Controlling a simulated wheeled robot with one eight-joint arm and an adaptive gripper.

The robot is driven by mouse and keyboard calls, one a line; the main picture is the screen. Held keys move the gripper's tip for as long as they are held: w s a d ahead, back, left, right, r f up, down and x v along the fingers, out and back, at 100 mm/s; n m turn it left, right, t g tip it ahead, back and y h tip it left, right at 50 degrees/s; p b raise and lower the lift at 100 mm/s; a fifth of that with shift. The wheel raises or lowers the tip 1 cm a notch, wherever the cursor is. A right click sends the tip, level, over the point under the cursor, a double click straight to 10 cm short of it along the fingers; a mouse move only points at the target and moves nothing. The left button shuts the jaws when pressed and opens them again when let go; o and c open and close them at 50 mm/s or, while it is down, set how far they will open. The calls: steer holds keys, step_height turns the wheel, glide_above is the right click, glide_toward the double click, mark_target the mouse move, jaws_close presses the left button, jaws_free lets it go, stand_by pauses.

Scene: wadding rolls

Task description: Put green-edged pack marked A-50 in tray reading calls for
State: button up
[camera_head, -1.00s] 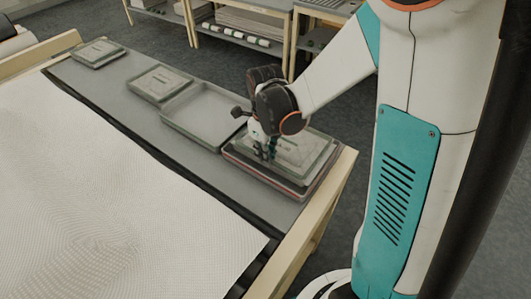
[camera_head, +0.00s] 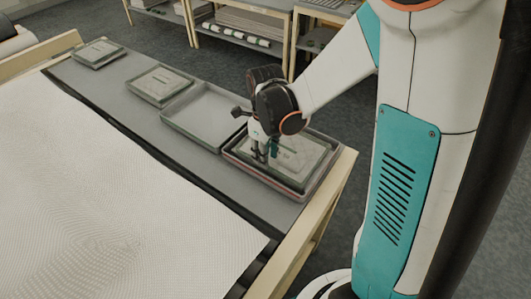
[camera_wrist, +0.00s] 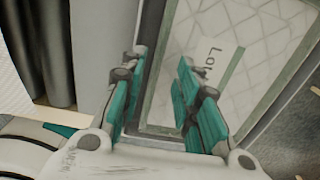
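A flat pack (camera_head: 302,160) with a pale green edge lies inside the reddish-rimmed tray (camera_head: 262,182) at the near right end of the grey table strip. In the wrist view the pack (camera_wrist: 262,40) shows a cracked-line pattern and the letters "Lot"; no A-50 mark is legible. My gripper (camera_head: 264,157) is over the left side of this pack. In the wrist view its teal fingers stand apart, one on each side of the pack's left edge, with a visible gap. An empty grey tray (camera_head: 172,127) sits to the left.
Another pack (camera_head: 160,84) in a tray lies beyond the empty tray, and one more (camera_head: 98,52) lies at the far left end. A white quilted sheet (camera_head: 100,200) covers the front of the table. A wooden rail (camera_head: 325,195) edges the right side.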

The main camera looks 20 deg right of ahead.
step_height(320, 180, up, 12)
steer(key=p, duration=0.3)
steer(key=s+r+n+t, duration=0.3)
steer(key=s+n, duration=0.3)
steer(key=n, duration=0.8)
steer(key=s+r+n+t, duration=0.4)
steer(key=s+n, duration=0.3)
steer(key=n, duration=0.8)
steer(key=shift+s+r, duration=0.2)
steer(key=shift+r, duration=0.45)
steer(key=shift+b, duration=0.3)
step_height(320, 180, down, 8)
steer(key=b, duration=0.7)
steer(key=shift+b, duration=0.4)
